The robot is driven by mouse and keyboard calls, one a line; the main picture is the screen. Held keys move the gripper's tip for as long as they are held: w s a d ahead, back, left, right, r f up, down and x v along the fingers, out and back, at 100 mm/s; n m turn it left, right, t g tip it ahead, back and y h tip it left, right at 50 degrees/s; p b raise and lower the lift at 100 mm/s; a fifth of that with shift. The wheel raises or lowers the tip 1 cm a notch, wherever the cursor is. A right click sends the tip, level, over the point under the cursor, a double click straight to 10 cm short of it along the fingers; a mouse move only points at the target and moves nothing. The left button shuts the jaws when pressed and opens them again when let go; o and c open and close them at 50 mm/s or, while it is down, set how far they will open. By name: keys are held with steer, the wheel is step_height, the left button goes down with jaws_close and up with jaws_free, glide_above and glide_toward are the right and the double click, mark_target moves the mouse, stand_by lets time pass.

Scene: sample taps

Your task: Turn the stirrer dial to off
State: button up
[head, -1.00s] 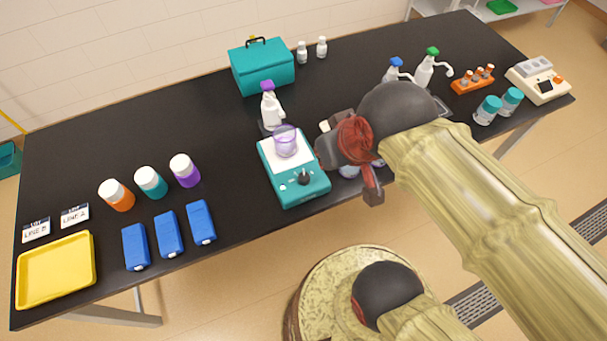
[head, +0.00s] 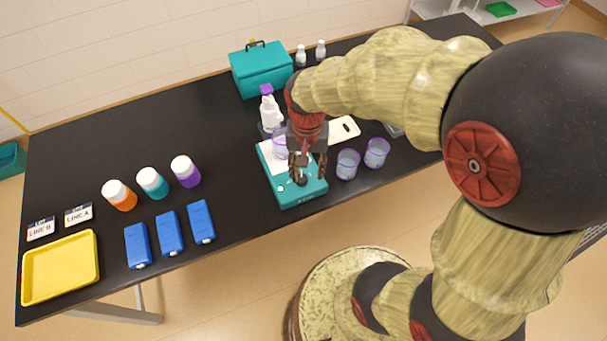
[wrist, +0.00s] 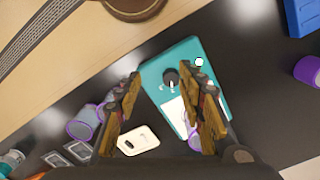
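The teal stirrer (head: 290,190) stands near the front edge of the black table, with a white top plate. A clear purple-rimmed beaker (head: 279,146) stands on the plate, partly hidden by my gripper. The black dial (wrist: 170,77) is on the stirrer's front part, with a light mark on it in the wrist view. In the head view the dial (head: 301,180) shows just below my fingertips. My gripper (head: 307,172) points down above the stirrer. In the wrist view my gripper (wrist: 163,82) has its fingers wide apart, with the dial between them in the picture. I cannot tell the height gap.
Two purple-rimmed beakers (head: 347,164) and a white plate-like item (head: 344,130) are right of the stirrer. Blue boxes (head: 201,222) lie to the left, with bare table between. A teal case (head: 262,69) is at the back.

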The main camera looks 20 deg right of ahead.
mark_target(301, 178)
steer(key=shift+o, duration=0.6)
steer(key=w+f+m, duration=0.1)
steer(key=m, duration=0.1)
steer(key=w+f+m, duration=0.1)
steer(key=f, duration=0.1)
steer(key=shift+w+d+m, duration=0.1)
steer(key=shift+w+m, duration=0.25)
steer(key=shift+m, duration=0.05)
steer(key=shift+w+r+m, duration=0.15)
steer(key=shift+w+m, duration=0.5)
steer(key=shift+m, duration=0.15)
steer(key=shift+w+r+m, duration=0.15)
steer(key=shift+w+m, duration=0.1)
steer(key=shift+m, duration=0.95)
step_height(301, 178, down, 8)
steer(key=shift+r+b, duration=0.1)
steer(key=shift+b, duration=0.75)
steer(key=c, duration=0.3)
steer(key=c, duration=0.8)
steer(key=shift+c, duration=0.3)
